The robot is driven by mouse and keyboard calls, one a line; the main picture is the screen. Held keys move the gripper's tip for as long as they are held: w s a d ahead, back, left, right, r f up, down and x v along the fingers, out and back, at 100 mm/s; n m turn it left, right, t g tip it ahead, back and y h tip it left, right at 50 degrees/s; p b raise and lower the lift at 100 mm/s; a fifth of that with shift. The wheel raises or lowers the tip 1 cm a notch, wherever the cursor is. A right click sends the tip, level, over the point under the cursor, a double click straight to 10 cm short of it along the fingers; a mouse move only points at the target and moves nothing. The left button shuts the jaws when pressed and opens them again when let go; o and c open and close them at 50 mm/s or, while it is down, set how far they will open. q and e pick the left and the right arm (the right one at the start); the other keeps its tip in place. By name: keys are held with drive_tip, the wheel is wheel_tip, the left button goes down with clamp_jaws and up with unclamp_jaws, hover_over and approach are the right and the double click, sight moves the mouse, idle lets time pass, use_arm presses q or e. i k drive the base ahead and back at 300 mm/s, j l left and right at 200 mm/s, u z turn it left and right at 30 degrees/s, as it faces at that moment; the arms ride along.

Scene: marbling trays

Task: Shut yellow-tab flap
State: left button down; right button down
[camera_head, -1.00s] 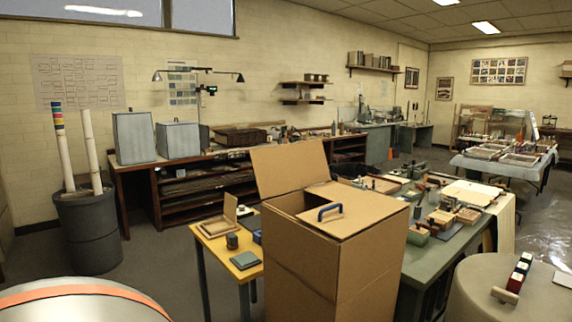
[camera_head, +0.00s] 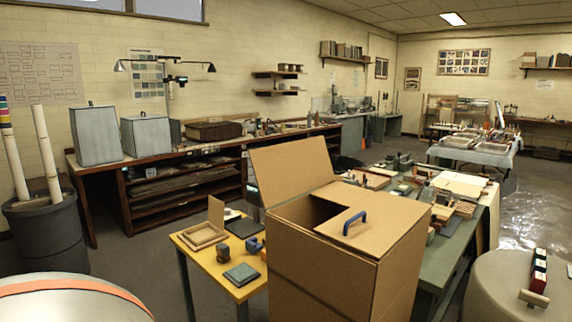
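A tall cardboard box (camera_head: 325,265) stands in the middle foreground, in front of the tables. One flap (camera_head: 290,170) stands raised and tilted back at the box's left rear. Another flap (camera_head: 372,222) with a blue handle (camera_head: 354,222) lies nearly flat over the right part of the top. A dark opening shows between the two flaps. I see no yellow tab on either flap from here. Neither of my grippers is in view.
A yellow table (camera_head: 196,256) with small frames and blocks is left of the box. A green table (camera_head: 438,262) with many items is behind and right. A round drum-like top (camera_head: 490,285) is at the lower right.

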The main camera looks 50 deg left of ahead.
sight(285, 170)
drive_tip(key=j, duration=0.55)
drive_tip(key=j+z, duration=0.1)
drive_tip(key=j, duration=0.45)
drive_tip(key=k+j, duration=0.1)
drive_tip(key=j, duration=0.45)
drive_tip(key=j+z, duration=0.15)
drive_tip(key=j, duration=0.35)
drive_tip(key=k+j, duration=0.1)
drive_tip(key=j, duration=0.45)
drive_tip(key=j+z, duration=0.1)
drive_tip(key=j, duration=0.45)
drive_tip(key=k+j, duration=0.15)
drive_tip(key=j, duration=0.35)
drive_tip(key=k+j+z, duration=0.1)
drive_tip(key=j, duration=0.45)
drive_tip(key=l, duration=0.3)
drive_tip(key=i+l, duration=0.15)
drive_tip(key=l, duration=0.15)
